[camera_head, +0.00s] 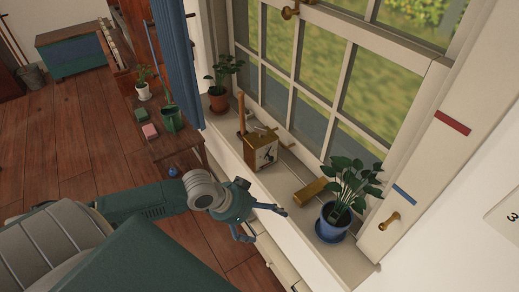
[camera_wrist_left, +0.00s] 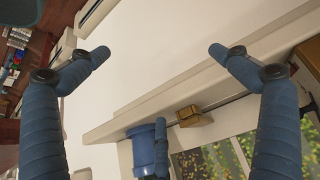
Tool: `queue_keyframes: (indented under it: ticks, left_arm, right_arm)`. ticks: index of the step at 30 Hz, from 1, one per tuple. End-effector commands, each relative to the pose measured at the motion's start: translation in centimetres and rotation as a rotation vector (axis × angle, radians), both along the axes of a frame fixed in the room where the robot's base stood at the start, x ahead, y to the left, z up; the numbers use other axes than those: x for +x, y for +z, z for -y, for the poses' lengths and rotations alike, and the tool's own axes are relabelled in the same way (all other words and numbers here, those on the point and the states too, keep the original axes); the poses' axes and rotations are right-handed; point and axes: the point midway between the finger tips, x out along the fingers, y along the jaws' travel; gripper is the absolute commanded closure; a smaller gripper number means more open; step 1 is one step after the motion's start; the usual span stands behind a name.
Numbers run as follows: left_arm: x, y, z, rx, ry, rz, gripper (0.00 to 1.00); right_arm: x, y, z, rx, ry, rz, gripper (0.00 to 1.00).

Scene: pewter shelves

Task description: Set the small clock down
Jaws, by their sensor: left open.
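The small clock (camera_head: 263,153) is a wooden, box-shaped piece with a pale face. It stands upright on the windowsill (camera_head: 284,183), left of the middle of the sill. My left gripper (camera_head: 265,225) is open and empty in front of the sill, apart from the clock. A brown-gold surface at the right edge of that view may be the clock; I cannot tell. My right gripper is not in view.
A brown wedge-like block (camera_head: 311,191) lies on the sill right of the clock. A plant in a blue pot (camera_head: 333,222) stands further right, and a plant in a terracotta pot (camera_head: 218,102) at the sill's far end. A window (camera_head: 330,75) rises behind.

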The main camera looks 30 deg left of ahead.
Motion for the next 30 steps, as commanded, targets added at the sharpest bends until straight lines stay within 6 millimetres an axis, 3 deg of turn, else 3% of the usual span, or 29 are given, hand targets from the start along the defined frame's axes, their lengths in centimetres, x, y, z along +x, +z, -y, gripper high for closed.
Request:
queue_keyframes:
  ticks: [1, 7, 12, 15, 20, 30]
  left_arm:
    - [1.5, 1.6, -2.0, 0.009, -0.003, 0.021, 0.01]
    - [6.5, 9.1, -8.6, -0.022, 0.055, 0.097, 0.01]
    - [9.1, 14.1, -12.4, -0.036, 0.121, 0.152, 0.01]
    - [9.9, 15.8, -13.6, -0.042, 0.146, 0.171, 0.01]
    - [10.7, 16.1, -13.9, -0.05, 0.159, 0.183, 0.01]
    - [13.3, 13.3, -12.7, -0.05, 0.16, 0.182, 0.01]
  right_arm:
    - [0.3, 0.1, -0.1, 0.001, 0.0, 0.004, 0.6]
    - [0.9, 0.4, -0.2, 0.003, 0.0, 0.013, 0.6]
    - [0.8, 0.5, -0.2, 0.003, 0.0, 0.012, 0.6]
    - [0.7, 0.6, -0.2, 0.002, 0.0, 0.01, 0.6]
    - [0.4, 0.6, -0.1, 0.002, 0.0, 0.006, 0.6]
    - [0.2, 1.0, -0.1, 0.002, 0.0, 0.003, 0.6]
